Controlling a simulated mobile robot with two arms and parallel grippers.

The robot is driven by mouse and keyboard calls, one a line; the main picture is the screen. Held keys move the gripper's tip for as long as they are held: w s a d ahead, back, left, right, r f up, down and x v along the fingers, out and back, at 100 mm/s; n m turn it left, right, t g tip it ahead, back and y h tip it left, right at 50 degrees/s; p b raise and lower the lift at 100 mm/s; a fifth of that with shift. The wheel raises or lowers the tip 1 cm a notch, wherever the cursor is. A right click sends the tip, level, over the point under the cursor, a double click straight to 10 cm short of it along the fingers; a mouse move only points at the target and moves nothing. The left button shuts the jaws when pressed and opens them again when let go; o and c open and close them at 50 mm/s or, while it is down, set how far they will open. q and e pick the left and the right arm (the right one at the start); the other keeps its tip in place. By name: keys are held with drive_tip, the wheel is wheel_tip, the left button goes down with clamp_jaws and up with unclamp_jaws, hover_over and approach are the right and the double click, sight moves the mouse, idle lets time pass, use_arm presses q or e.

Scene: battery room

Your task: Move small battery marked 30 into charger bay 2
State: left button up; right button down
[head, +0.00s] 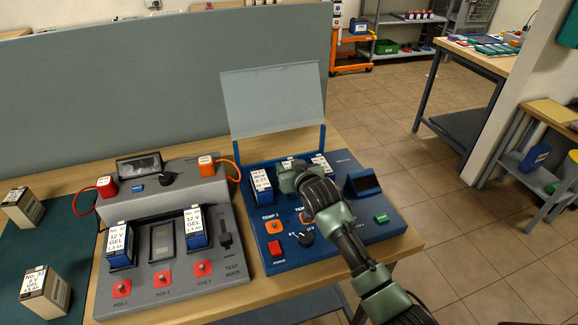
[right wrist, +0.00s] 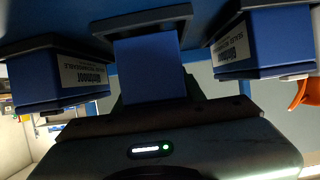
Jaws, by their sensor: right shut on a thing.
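My right gripper (head: 288,177) is shut on a small blue battery (right wrist: 150,62) over the middle bay of the blue charger (head: 345,235). In the right wrist view the battery's lower end meets the dark collar of that bay (right wrist: 140,24); whether it is fully seated I cannot tell. Its number is not readable, and the gripper mostly hides it in the head view. Similar blue batteries stand in the charger's left bay (head: 261,186) and right bay (head: 321,163). The charger's clear lid (head: 275,100) is up. My left gripper is not in view.
A grey test dock (head: 160,285) left of the charger holds blue batteries at its left (head: 121,246) and right (head: 195,228) positions; its middle slot (head: 162,242) is empty. Two pale batteries stand on a dark mat (head: 70,245). A grey partition (head: 120,90) stands behind.

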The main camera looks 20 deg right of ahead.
drive_tip(key=shift+r+p, duration=0.2)
drive_tip(key=shift+p, duration=0.1)
idle(0.4)
drive_tip(key=shift+f+b, duration=0.4)
drive_tip(key=shift+f, duration=0.25)
idle(0.3)
drive_tip(key=c, duration=1.1)
unclamp_jaws()
drive_tip(key=shift+c, duration=0.2)
drive_tip(key=shift+f, duration=0.2)
drive_tip(key=shift+s+r+p, duration=0.45)
drive_tip(key=shift+s+p, duration=0.1)
drive_tip(key=shift+p, duration=0.35)
drive_tip(key=p+v, duration=0.8)
drive_tip(key=shift+s+r, duration=0.15)
drive_tip(key=shift+s, duration=0.2)
drive_tip(key=shift+s+r+p, duration=0.15)
drive_tip(key=shift+s+p, duration=0.25)
drive_tip(key=shift+s, duration=0.15)
